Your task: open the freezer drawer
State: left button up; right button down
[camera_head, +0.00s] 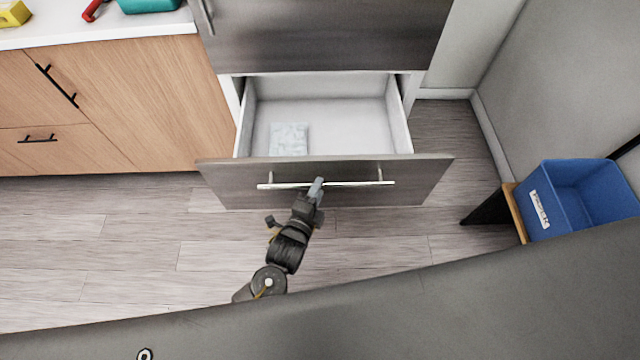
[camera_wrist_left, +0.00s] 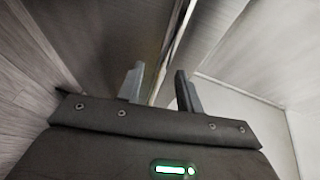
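The freezer drawer (camera_head: 230,184) is the low grey drawer of the fridge and is pulled out far, with its white inside showing. Its pale bar handle (camera_head: 345,184) runs across the front. My left gripper (camera_head: 317,187) is at the middle of this handle. In the left wrist view its two fingers (camera_wrist_left: 160,88) stand apart, with a bright edge running between them. I cannot tell whether that edge is the handle or the drawer's rim, or whether a finger touches it. My right gripper is not in view.
A pale flat packet (camera_head: 289,139) lies in the drawer. A closed grey door or drawer (camera_head: 325,35) is above it. Wooden cabinets (camera_head: 135,95) stand at the left. A blue bin (camera_head: 585,195) sits on a small stand at the right. The floor before the drawer is clear.

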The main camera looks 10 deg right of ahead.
pick_arm(q)
jog(key=v, duration=0.8)
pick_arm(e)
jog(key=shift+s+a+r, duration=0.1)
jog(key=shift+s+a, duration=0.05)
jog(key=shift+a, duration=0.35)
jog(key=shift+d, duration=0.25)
